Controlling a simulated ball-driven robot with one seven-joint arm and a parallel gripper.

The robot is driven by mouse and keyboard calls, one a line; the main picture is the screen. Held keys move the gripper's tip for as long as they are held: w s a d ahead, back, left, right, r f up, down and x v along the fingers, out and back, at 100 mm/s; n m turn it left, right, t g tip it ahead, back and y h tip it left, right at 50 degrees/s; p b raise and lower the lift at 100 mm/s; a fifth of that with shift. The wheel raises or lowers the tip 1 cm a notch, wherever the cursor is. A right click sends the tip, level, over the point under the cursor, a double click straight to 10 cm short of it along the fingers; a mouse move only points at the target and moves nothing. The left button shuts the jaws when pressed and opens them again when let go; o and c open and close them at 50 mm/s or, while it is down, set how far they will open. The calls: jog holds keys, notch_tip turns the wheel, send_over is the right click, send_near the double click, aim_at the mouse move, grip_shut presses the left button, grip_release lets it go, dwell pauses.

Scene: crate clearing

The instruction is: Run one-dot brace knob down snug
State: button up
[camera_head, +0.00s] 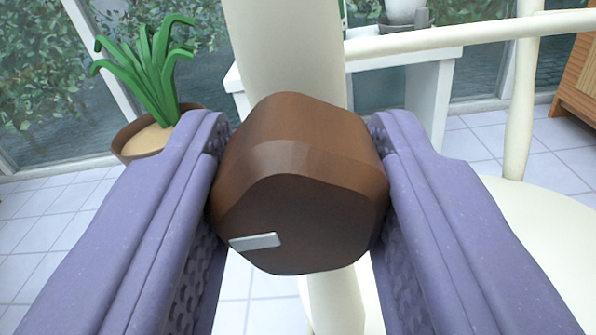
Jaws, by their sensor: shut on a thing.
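A brown, faceted knob (300,165) with rounded edges fills the middle of the view. A small pale bar-shaped mark (256,241) lies on its near face, toward the lower left. My gripper (298,185) has its two purple fingers on the left and right sides of the knob and is shut on it. The knob sits in front of a thick cream post (285,50). I cannot see a dot on the knob, and its far side and any thread are hidden.
A cream rail (440,38) runs right from behind the post to a spindle (521,100), above a cream seat-like surface (545,235). A potted plant (150,75) stands behind left. A white table (425,85) stands behind. Tiled floor (40,225) shows at left.

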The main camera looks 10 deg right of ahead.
jog(key=m+p, duration=0.1)
jog(key=m, duration=0.3)
jog(key=shift+m, duration=0.3)
jog(key=m+p, duration=0.2)
jog(key=m, duration=0.3)
jog(key=shift+m, duration=0.3)
jog(key=m+p, duration=0.2)
jog(key=m, duration=0.3)
jog(key=shift+r+m+g, duration=0.1)
jog(key=shift+m+g, duration=0.2)
jog(key=m+p, duration=0.2)
jog(key=m, duration=0.3)
jog(key=m+p, duration=0.2)
jog(key=m, duration=0.3)
jog(key=shift+m+p, duration=0.3)
jog(key=shift+p, duration=0.05)
jog(key=m+p, duration=0.1)
jog(key=m, duration=0.9)
jog(key=shift+m+y+p, duration=0.3)
jog(key=shift+m+p, duration=0.05)
jog(key=shift+m, duration=0.05)
jog(key=shift+d+m, duration=0.1)
jog(key=shift+m, duration=2.1)
jog(key=shift+s, duration=0.1)
